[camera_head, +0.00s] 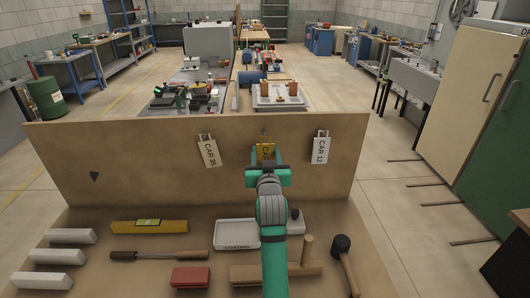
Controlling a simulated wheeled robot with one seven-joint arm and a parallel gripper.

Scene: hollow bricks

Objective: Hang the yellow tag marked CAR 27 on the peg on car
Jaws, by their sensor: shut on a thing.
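A yellow tag (265,151) stands upright against the tan upright board (120,148), with the start of "CAR" showing and its lower part hidden by my gripper. My gripper (266,168) is shut on this tag from the front. A small fitting shows at the tag's top, near the board's upper edge. I cannot tell whether it is a peg or the tag's loop, or whether the tag is around a peg. A white tag marked CAR 35 (209,152) hangs tilted to the left, and a white tag marked CAR 12 (320,149) hangs to the right.
On the bench below lie pale blocks (70,236), a yellow level (148,226), a long-handled tool (158,256), a red block (190,277), a white tray (226,244), a wooden T-shaped tool (305,252) and a mallet (342,247). The board's left part is mostly clear.

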